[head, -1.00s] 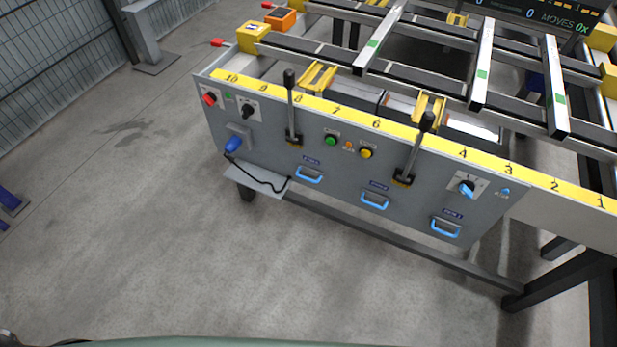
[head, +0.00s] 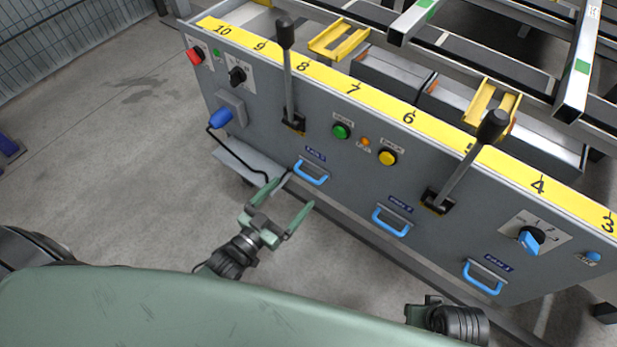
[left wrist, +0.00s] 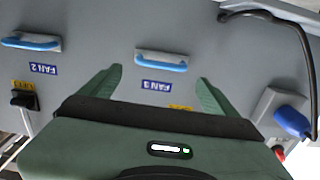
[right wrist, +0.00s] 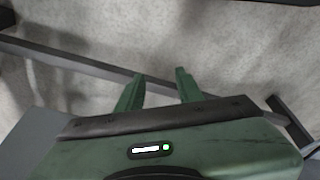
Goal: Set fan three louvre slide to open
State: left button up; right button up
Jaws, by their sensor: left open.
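The fan three louvre slide shows as a blue handle (head: 311,173) under a small blue label on the grey panel front. In the left wrist view the FAN 3 handle (left wrist: 161,62) lies ahead, between the lines of the two fingers. My left gripper (head: 291,197) is open and empty, below and left of that handle in the head view, apparently not touching it. My right gripper (right wrist: 159,76) has its fingers apart with nothing between them, over the floor in its wrist view. In the head view only its back part shows at the bottom.
The FAN 2 handle (head: 391,222) and another blue handle (head: 485,277) sit to the right. Two black-knobbed levers (head: 289,80) (head: 465,160) stick out from the panel. A blue plug (head: 221,117) with a black cable hangs left, above a grey shelf (head: 238,160).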

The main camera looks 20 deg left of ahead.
pick_arm(q)
jog(key=x, duration=0.6)
jog(key=shift+w+b, duration=0.2)
jog(key=shift+b, duration=0.2)
pick_arm(e)
notch_tip(320, 180, up, 3)
jog(key=shift+r, duration=0.2)
pick_arm(q)
jog(key=shift+c, duration=0.3)
